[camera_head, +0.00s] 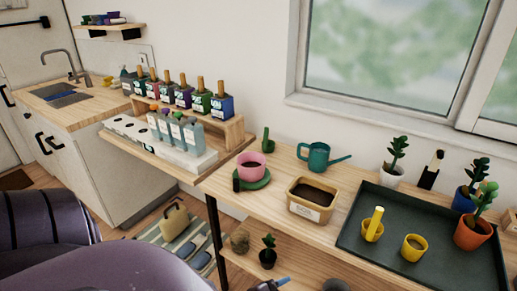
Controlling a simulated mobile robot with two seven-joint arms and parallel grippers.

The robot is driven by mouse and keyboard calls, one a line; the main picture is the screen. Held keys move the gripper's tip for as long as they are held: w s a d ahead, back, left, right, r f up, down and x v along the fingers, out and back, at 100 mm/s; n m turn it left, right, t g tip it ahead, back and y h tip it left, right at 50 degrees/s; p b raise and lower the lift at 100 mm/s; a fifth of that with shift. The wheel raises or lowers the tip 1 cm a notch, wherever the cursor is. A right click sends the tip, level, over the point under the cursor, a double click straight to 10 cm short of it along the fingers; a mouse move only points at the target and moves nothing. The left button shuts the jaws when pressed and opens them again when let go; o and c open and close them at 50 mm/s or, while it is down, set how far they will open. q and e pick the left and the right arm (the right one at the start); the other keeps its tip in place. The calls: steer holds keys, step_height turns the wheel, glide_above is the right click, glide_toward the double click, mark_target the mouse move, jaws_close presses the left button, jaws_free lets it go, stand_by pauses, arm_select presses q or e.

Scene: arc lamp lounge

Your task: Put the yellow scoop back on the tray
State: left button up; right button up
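A yellow scoop-like piece (372,230) with an upright yellow handle is at the left side of the dark green tray (355,245). From this angle I cannot tell whether the handle belongs to the cup or stands in it. A second yellow cup (414,247) with dark contents stands on the tray to its right. My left arm fills the lower left corner. A small grey-blue tip, perhaps my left gripper (270,285), shows at the bottom edge, well away from the scoop; its fingers are not clear. My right gripper is out of view.
Potted cacti stand along the tray's back and right, including an orange pot (472,234). A bottle rack (200,120) stands farther left.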

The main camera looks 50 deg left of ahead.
arm_select(q)
steer(key=s+a+f+n+g+y, duration=0.1)
steer(key=s+a+f+n+g, duration=0.1)
steer(key=s+f+n, duration=0.3)
steer(key=shift+s+a+n+g, duration=0.25)
steer(key=shift+s+n+g, duration=0.4)
steer(key=shift+s, duration=0.5)
steer(key=shift+f, duration=0.1)
